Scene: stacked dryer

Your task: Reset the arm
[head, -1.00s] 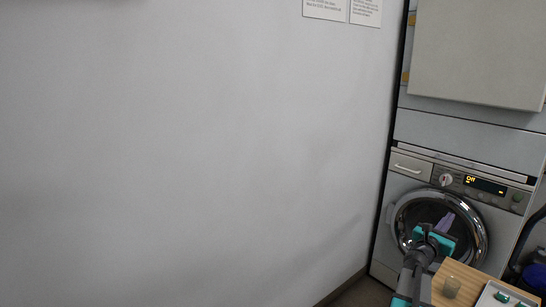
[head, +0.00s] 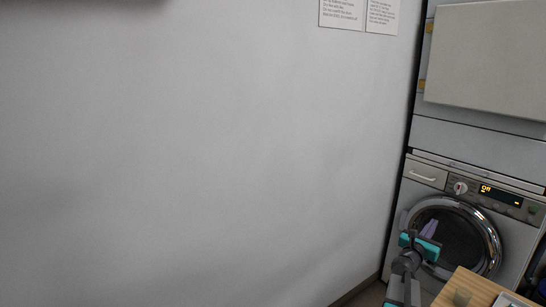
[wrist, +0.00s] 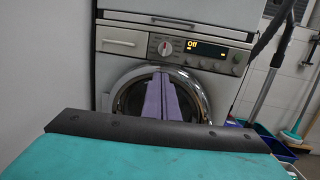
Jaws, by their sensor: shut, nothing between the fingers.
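My gripper (wrist: 163,97) shows in the wrist view as two purple fingers lying side by side, shut and empty. They point toward the round door of the silver machine (wrist: 122,58), whose display reads "Off". In the head view, my gripper (head: 430,229) is at the lower right, in front of the same machine (head: 425,191) and overlapping its round door (head: 470,235). I cannot tell the distance between the fingers and the door. My turquoise and dark wrist parts hide the lower part of the wrist view.
A large bare wall (head: 200,150) fills the left. Blue bins (wrist: 258,130) and upright poles stand right of the machine in the wrist view.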

